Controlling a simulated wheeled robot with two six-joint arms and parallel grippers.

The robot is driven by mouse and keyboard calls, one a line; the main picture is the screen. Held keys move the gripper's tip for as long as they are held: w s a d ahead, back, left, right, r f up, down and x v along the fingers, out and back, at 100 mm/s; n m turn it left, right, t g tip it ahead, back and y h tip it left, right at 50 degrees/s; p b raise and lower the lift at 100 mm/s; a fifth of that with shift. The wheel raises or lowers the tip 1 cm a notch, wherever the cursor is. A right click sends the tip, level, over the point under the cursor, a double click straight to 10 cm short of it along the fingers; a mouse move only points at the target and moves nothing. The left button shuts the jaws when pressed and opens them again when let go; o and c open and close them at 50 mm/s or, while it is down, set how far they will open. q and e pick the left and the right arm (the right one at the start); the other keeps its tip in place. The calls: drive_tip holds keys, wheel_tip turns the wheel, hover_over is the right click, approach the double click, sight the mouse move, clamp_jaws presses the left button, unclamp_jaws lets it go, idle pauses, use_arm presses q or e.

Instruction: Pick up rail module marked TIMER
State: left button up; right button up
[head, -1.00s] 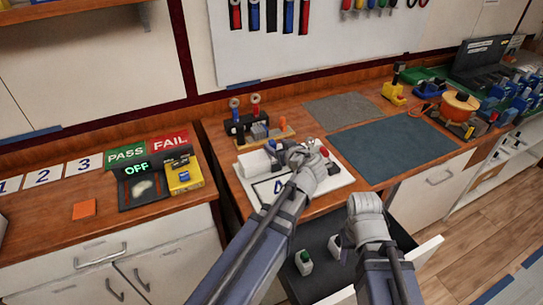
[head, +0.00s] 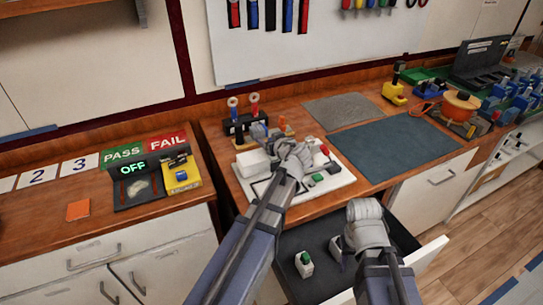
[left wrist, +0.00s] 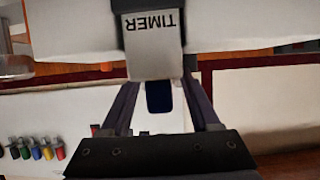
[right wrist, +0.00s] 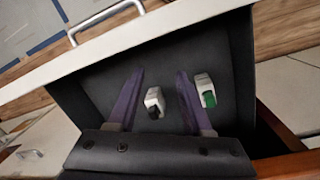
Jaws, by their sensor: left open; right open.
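The TIMER module shows close up in the left wrist view (left wrist: 155,50), as a pale block with its black lettering upside down and a dark blue part below. My left gripper (left wrist: 158,95) is open, and the module's lower part lies between its fingers in the picture. I cannot tell whether they touch it. In the head view my left gripper (head: 290,152) is over the white board (head: 338,180), and I cannot make out the TIMER label there. My right gripper (right wrist: 160,72) is open over the open drawer, with a black-and-white module (right wrist: 154,100) between its fingers in the picture.
The dark drawer (head: 285,243) is pulled out below the counter. A green-and-white module (head: 304,263) stands in it. A black stand with two spools (head: 240,124) is behind the board. A dark mat (head: 400,145) lies clear to the right.

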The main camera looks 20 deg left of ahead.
use_arm(q)
drive_tip(key=shift+c, duration=0.2)
clamp_jaws()
idle(0.4)
